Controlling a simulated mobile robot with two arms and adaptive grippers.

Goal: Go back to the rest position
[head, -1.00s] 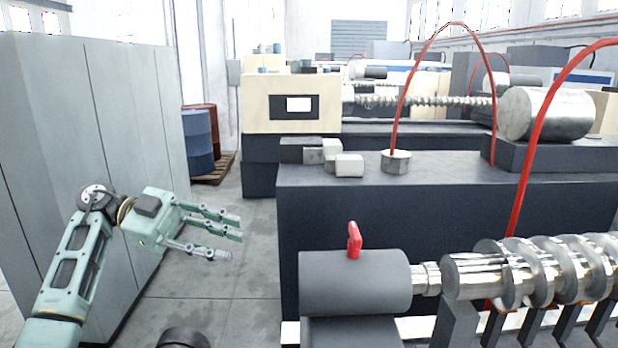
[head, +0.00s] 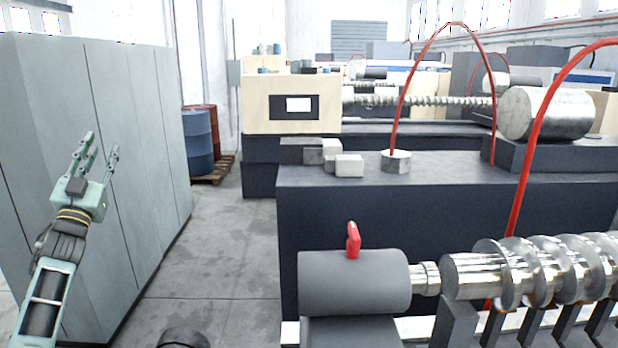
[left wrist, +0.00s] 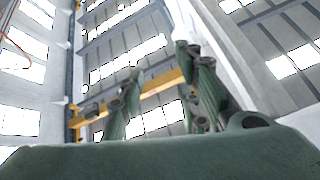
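My left gripper (head: 97,155) is at the left of the head view, raised in front of the grey cabinets, with its fingers pointing up. The fingers are spread apart and nothing is between them. In the left wrist view the open fingers (left wrist: 160,85) point up toward the roof windows, with nothing held. My right gripper is in neither view.
Grey cabinets (head: 140,130) stand close behind the left arm. A machine with a grey cylinder (head: 355,282), a red handle (head: 353,240) and a shiny screw (head: 540,268) fills the lower right. Blue barrels (head: 197,140) stand farther back. The floor (head: 215,265) between is clear.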

